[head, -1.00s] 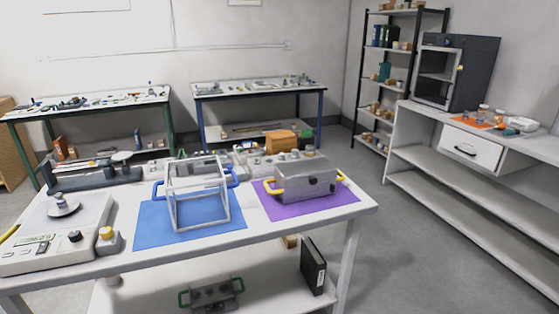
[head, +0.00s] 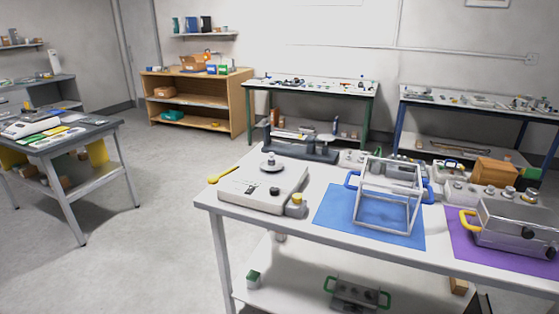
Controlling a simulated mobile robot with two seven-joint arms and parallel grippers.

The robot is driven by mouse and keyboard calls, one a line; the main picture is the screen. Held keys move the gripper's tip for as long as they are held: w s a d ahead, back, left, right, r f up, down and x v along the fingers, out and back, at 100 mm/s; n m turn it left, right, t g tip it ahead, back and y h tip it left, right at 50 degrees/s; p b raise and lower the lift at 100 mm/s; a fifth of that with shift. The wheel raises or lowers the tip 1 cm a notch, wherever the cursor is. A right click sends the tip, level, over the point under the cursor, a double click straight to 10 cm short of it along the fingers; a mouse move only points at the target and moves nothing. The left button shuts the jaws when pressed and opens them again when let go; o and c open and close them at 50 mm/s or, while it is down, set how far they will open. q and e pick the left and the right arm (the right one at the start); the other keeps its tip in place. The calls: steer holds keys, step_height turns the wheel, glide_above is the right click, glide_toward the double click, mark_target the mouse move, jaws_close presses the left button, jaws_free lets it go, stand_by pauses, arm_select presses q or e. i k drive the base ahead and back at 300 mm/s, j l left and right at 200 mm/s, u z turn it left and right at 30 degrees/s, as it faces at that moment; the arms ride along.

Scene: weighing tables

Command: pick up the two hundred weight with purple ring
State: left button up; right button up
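I cannot make out a weight with a purple ring in the head view. A small grey weight with a yellow top (head: 297,205) stands beside the balance (head: 262,190) on the white table (head: 325,172). Several grey weights stand in a row behind the metal box (head: 515,228), such as one knobbed weight (head: 507,193), but they are too small to read any ring or number. A small block with a green top (head: 254,278) sits on the table's lower shelf. Neither of my grippers is in view.
An open white frame with blue handles (head: 388,195) stands on a blue mat (head: 335,215). The metal box with yellow handles is on a purple mat (head: 462,250). A dark side table (head: 72,138) is at the left; the floor (head: 150,235) between the tables is clear.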

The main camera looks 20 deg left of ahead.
mark_target(271, 160)
steer(key=i+j, duration=0.1)
steer(key=j, duration=0.3)
steer(key=i+j+u, duration=0.1)
steer(key=j, duration=0.3)
steer(key=i+j+u, duration=0.1)
steer(key=j, duration=0.35)
steer(key=i+j, duration=0.15)
steer(key=j, duration=0.2)
steer(key=i+j+u, duration=0.1)
steer(key=j, duration=0.3)
steer(key=i+j, duration=0.15)
steer(key=j, duration=0.25)
steer(key=u, duration=0.05)
